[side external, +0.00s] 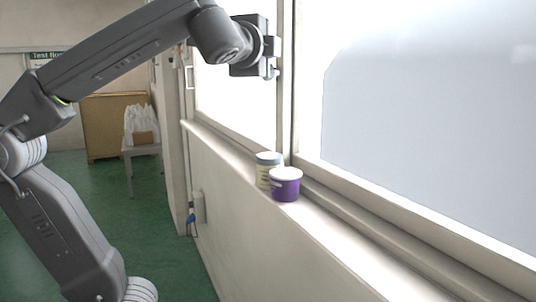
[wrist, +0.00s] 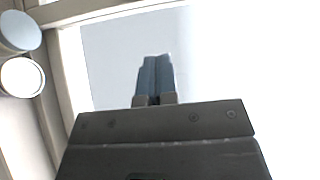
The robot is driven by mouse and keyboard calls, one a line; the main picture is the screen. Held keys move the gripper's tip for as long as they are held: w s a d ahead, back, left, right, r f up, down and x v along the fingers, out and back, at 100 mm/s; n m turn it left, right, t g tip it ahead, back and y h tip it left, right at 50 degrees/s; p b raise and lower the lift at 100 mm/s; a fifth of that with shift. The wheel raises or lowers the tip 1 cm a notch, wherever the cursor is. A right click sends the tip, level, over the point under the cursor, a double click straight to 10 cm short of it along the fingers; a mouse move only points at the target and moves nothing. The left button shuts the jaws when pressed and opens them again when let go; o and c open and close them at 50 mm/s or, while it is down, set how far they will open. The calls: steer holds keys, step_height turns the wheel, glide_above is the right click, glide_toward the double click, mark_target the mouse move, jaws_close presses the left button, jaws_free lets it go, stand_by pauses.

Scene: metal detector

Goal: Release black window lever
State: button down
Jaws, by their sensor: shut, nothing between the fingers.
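My gripper (side external: 274,46) is raised beside the upright window frame (side external: 288,90) in the side external view. In the wrist view the two fingers of my gripper (wrist: 155,60) are closed together and empty, in front of the pale window pane (wrist: 215,50). I cannot make out the black window lever in either view. Dark parts by the gripper's end in the side external view are too small to tell apart, and the gripper may hide it. Whether the fingers touch the frame is not clear.
A purple cup with a white lid (side external: 286,185) and a jar with a blue-grey lid (side external: 267,168) stand on the window sill (side external: 340,226), below the gripper. The sill to their right is clear. A wall box (side external: 198,207) hangs below the window.

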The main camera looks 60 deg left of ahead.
steer(key=d+f+n+g+h, duration=0.1)
steer(key=d+f+h, duration=0.1)
steer(key=f, duration=0.7)
steer(key=s+d+f+n+g+h, duration=0.1)
steer(key=f+h, duration=0.3)
steer(key=f, duration=0.5)
steer(key=shift+s+d+f+g, duration=0.2)
steer(key=shift+d+g, duration=0.4)
steer(key=shift+d, duration=0.15)
steer(key=shift+f, duration=0.1)
steer(key=s+d+f+n+g+h, duration=0.2)
steer(key=s+d+f+n+h, duration=0.1)
steer(key=f, duration=0.5)
steer(key=s+d+f+n+g+h, duration=0.2)
steer(key=s+d+f+n+h, duration=0.1)
steer(key=f, duration=0.5)
steer(key=shift+s+d+f+n, duration=0.4)
steer(key=shift+s+d+n, duration=0.1)
steer(key=shift+s, duration=0.15)
